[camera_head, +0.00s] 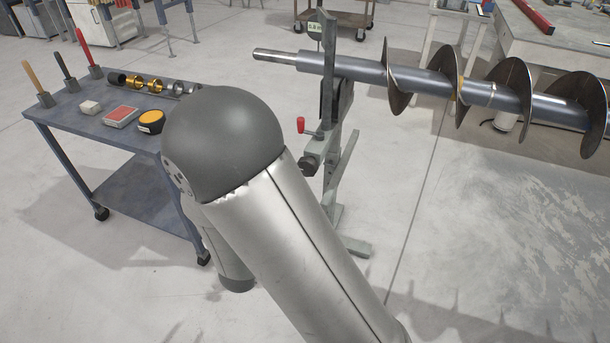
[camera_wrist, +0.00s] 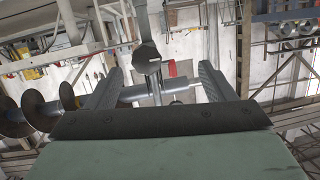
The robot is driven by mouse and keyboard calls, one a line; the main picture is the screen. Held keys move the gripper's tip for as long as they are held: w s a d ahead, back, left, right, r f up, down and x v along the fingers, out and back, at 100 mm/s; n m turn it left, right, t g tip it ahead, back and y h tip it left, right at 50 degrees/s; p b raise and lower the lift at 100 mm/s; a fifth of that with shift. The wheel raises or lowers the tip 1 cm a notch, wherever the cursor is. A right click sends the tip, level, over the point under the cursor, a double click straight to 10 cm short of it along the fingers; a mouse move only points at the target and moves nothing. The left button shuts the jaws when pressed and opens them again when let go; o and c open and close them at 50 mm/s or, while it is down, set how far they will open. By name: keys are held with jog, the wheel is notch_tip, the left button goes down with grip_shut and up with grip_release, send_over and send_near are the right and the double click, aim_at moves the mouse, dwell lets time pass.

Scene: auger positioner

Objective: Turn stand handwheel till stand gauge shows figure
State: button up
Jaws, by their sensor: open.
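A grey stand (camera_head: 328,100) stands upright in the middle of the head view, under the shaft end of a large auger (camera_head: 440,82). Near its top is a small pale green gauge (camera_head: 315,30); its figure is too small to read. Lower down is the handwheel (camera_head: 309,164), a dark hub with a red knob (camera_head: 300,125) above it. My arm hides my gripper in the head view. In the wrist view my gripper (camera_wrist: 160,72) is open. The auger shaft (camera_wrist: 178,86) and a grey upright part show beyond its fingers.
A blue-grey cart (camera_head: 75,115) with tools, rings, boxes and a yellow-black tape measure (camera_head: 150,121) is at left. The auger's flights extend to the right. A workbench (camera_head: 560,40) is at the back right. Open concrete floor lies in the right foreground.

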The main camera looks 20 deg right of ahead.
aim_at(307, 167)
jog(key=w+d+h, duration=0.1)
jog(key=w+d, duration=0.4)
jog(key=w, duration=0.1)
jog(key=w+d+t+h+b, duration=0.1)
jog(key=w+d+h, duration=0.1)
jog(key=w+d, duration=0.4)
jog(key=shift+d, duration=0.1)
jog(key=c, duration=1)
